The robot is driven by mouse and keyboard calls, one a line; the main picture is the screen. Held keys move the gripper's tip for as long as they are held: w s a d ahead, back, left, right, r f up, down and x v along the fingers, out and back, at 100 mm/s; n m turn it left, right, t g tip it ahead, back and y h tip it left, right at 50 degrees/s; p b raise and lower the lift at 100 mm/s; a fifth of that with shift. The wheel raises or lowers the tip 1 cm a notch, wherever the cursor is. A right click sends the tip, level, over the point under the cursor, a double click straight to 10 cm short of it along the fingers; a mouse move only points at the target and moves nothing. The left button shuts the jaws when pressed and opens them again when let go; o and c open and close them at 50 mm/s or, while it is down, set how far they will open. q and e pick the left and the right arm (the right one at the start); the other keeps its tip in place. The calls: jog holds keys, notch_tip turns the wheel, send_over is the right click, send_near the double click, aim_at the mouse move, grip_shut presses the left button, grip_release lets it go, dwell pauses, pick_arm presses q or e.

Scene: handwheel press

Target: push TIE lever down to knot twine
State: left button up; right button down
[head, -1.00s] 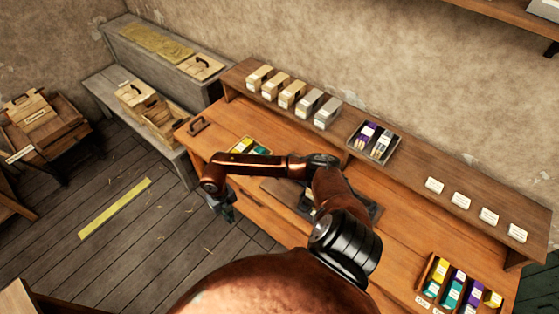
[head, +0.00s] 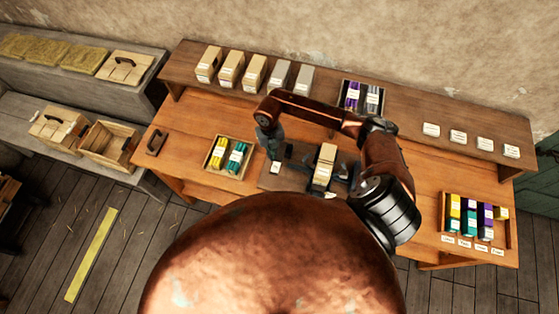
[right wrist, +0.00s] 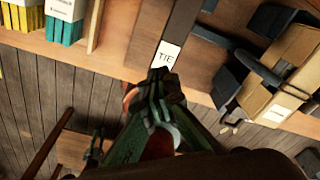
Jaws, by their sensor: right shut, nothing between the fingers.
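The white TIE label (right wrist: 167,55) sits on a dark upright-looking bar (right wrist: 182,25) in the right wrist view. The label also shows in the head view (head: 275,168), at the left of the dark press. My right gripper (right wrist: 160,80) is shut and empty, its fingertips close to the label's lower end; I cannot tell whether they touch. In the head view the right gripper (head: 270,145) hangs over the bench just above the label. A tan block (head: 325,163) with a white label stands in the press, right of the gripper. My left gripper is not in view.
A tray of yellow and teal packs (head: 230,157) lies left of the press. The back shelf (head: 400,125) holds several boxes and a tray (head: 362,97). A rack of coloured packs (head: 475,222) stands at the right. Bare bench lies between press and rack.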

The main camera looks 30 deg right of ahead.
aim_at(275, 169)
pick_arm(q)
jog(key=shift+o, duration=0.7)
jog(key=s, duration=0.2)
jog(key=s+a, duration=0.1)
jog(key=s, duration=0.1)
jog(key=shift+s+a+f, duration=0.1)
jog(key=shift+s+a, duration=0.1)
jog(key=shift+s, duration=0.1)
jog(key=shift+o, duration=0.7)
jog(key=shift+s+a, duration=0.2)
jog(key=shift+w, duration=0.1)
pick_arm(e)
jog(key=shift+s+d+f+b, duration=0.1)
jog(key=shift+s+f+b, duration=0.4)
jog(key=shift+f, duration=0.15)
notch_tip(275, 169, down, 4)
jog(key=shift+s+f+b, duration=0.1)
jog(key=shift+f+b, duration=0.05)
jog(key=shift+b, duration=1.1)
jog(key=shift+s+f+b, duration=0.1)
jog(key=shift+f+b, duration=0.25)
jog(key=shift+f, duration=0.25)
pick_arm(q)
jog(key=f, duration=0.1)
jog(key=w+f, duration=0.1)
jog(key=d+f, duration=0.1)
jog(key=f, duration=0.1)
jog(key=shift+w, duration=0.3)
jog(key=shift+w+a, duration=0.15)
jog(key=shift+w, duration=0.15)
